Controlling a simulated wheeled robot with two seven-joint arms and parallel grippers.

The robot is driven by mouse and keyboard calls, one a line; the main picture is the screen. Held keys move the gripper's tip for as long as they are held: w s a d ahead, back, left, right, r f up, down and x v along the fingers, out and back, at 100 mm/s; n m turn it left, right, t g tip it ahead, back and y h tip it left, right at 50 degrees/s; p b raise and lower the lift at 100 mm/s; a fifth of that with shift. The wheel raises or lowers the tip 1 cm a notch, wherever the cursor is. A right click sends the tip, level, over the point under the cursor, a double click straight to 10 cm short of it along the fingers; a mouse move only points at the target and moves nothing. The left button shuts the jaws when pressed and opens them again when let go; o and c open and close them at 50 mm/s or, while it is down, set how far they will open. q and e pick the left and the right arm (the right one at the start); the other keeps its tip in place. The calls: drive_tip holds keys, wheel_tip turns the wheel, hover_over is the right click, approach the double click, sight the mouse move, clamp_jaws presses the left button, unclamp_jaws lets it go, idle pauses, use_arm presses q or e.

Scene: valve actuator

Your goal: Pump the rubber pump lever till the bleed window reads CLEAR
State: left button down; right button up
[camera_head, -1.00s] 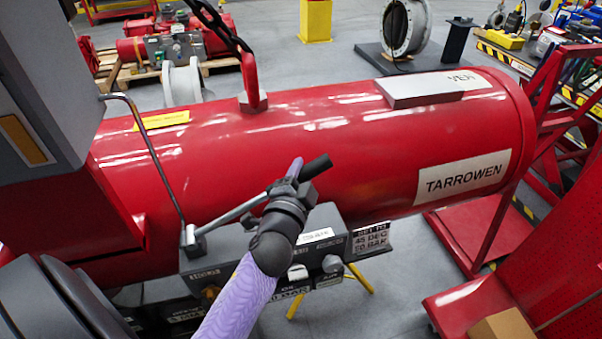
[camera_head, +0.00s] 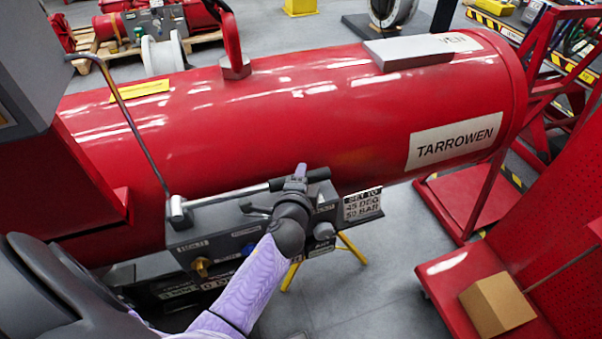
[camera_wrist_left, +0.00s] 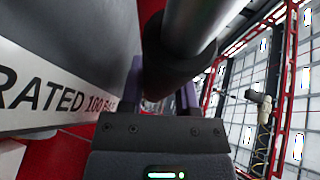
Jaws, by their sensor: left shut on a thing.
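The pump lever is a metal rod (camera_head: 225,195) with a black rubber grip (camera_head: 318,175), running from a pivot at the left of the grey pump block (camera_head: 235,240). It slopes slightly up to the right. My left gripper (camera_head: 299,178) is shut on the rubber grip near its end. In the left wrist view the dark grip (camera_wrist_left: 172,68) passes between my purple fingers (camera_wrist_left: 160,95). My arm covers part of the block's front. I cannot make out the bleed window or its reading. My right gripper is not in view.
The large red cylinder (camera_head: 300,110) marked TARROWEN lies just behind the lever. A plate (camera_head: 363,204) reading SET TO 45 DEG 50 BAR is right of the block. A red stand with a cardboard box (camera_head: 497,305) is at lower right. Grey floor lies between.

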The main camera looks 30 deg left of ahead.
use_arm(q)
drive_tip(key=shift+c, duration=1.7)
unclamp_jaws()
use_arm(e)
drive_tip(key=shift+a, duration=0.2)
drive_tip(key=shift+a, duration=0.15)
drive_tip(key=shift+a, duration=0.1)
